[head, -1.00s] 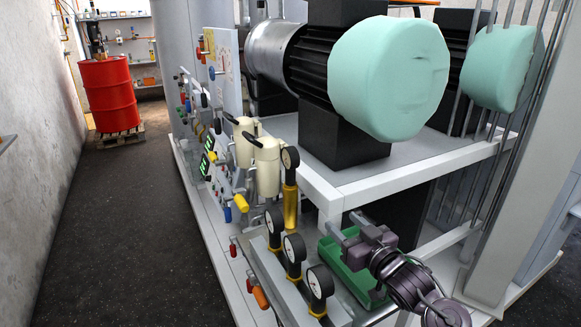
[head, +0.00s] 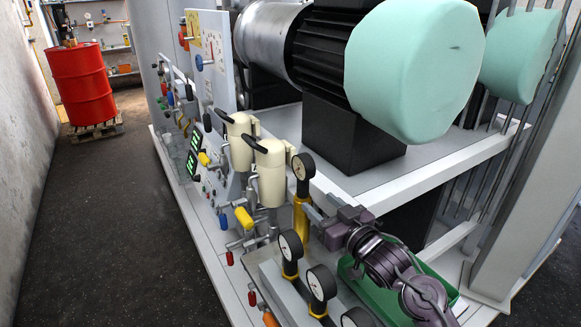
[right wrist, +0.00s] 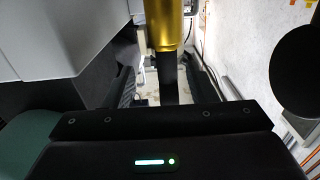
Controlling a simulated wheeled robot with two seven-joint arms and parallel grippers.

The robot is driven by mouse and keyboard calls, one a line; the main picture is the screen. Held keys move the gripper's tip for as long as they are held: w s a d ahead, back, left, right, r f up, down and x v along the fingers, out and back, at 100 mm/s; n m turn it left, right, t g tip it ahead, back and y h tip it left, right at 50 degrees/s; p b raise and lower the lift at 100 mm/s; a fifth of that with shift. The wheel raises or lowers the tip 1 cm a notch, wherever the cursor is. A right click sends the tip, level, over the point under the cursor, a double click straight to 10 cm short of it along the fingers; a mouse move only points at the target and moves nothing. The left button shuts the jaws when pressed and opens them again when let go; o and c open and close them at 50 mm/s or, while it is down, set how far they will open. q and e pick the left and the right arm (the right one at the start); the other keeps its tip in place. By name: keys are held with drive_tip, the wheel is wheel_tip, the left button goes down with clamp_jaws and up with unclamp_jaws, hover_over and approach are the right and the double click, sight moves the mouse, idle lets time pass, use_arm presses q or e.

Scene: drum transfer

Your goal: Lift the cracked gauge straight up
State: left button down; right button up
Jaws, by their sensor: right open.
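A round gauge (head: 303,166) with a black rim and white face stands upright on a yellow stem (head: 300,215). I cannot make out a crack on its face. My right gripper (head: 312,214) is open, with its fingers at the yellow stem, below the dial. In the right wrist view the yellow stem (right wrist: 164,25) and a dark part below it stand between the open fingers (right wrist: 168,82). Contact cannot be told. My left gripper is not in view.
Black gauges (head: 290,249) (head: 320,284) stand in a row on a grey block in front. A green tray (head: 443,288) lies under my right arm. Cream canisters (head: 270,172) stand to the left. A white frame and large motor (head: 415,70) rise behind. A red drum (head: 82,84) stands far left.

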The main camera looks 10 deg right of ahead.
sight(306, 193)
drive_tip(key=x, duration=0.2)
drive_tip(key=p+x, duration=0.1)
drive_tip(key=x, duration=0.3)
drive_tip(key=shift+a+r+p, duration=0.25)
drive_tip(key=shift+a+p, duration=0.15)
drive_tip(key=shift+a, duration=0.1)
drive_tip(key=shift+w+a, duration=0.1)
drive_tip(key=shift+w, duration=0.2)
drive_tip(key=shift+f, duration=0.1)
drive_tip(key=c, duration=0.7)
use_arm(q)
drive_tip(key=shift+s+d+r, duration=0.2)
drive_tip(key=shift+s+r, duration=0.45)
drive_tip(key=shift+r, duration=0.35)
use_arm(e)
clamp_jaws()
